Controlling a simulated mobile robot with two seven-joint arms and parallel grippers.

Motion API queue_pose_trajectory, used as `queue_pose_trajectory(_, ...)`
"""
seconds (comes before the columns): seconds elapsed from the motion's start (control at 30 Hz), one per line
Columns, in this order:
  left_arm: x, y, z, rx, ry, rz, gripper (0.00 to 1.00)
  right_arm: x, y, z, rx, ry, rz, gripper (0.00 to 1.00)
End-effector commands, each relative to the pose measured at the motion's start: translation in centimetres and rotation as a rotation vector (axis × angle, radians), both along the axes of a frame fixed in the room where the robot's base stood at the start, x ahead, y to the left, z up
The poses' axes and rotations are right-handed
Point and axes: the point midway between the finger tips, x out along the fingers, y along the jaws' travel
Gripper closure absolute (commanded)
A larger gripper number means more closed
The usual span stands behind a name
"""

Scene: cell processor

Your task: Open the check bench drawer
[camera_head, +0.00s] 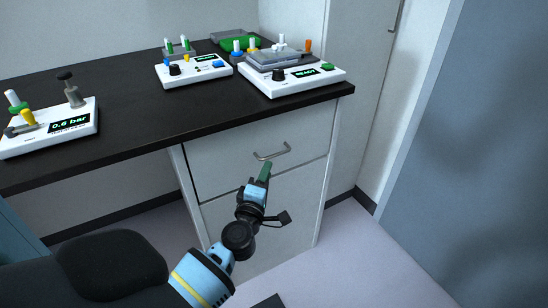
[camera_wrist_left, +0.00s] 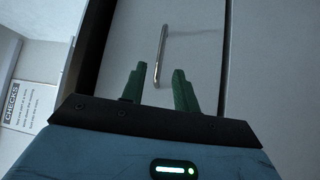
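The check bench (camera_head: 140,130) has a dark top and white drawer fronts below its right end. The upper drawer (camera_head: 220,160) looks closed and carries a silver bar handle (camera_head: 272,152). My left gripper (camera_head: 265,171) is just below and in front of this handle in the head view. My right gripper is not in view.
A lower drawer front (camera_head: 270,220) sits under the upper one. Devices stand on the bench top, including a READY unit (camera_head: 290,82) and a 0.6 bar unit (camera_head: 50,128). A CHECKS label (camera_wrist_left: 17,103) shows in the wrist view. The floor at right is clear.

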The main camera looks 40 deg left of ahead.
Motion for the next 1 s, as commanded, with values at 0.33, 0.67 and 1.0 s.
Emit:
queue_pose_trajectory(0.33, 4.4, 1.8, 0.6, 0.003, 0.000, -0.001, 0.70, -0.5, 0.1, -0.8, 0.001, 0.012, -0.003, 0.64)
queue_pose_trajectory(0.67, 6.8, 2.7, 0.9, 0.001, 0.002, -0.002, 0.70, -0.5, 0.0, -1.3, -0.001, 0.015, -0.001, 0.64)
queue_pose_trajectory(1.0, 6.8, 2.7, 0.9, 0.002, 0.002, -0.002, 0.80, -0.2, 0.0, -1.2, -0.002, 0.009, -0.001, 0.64)
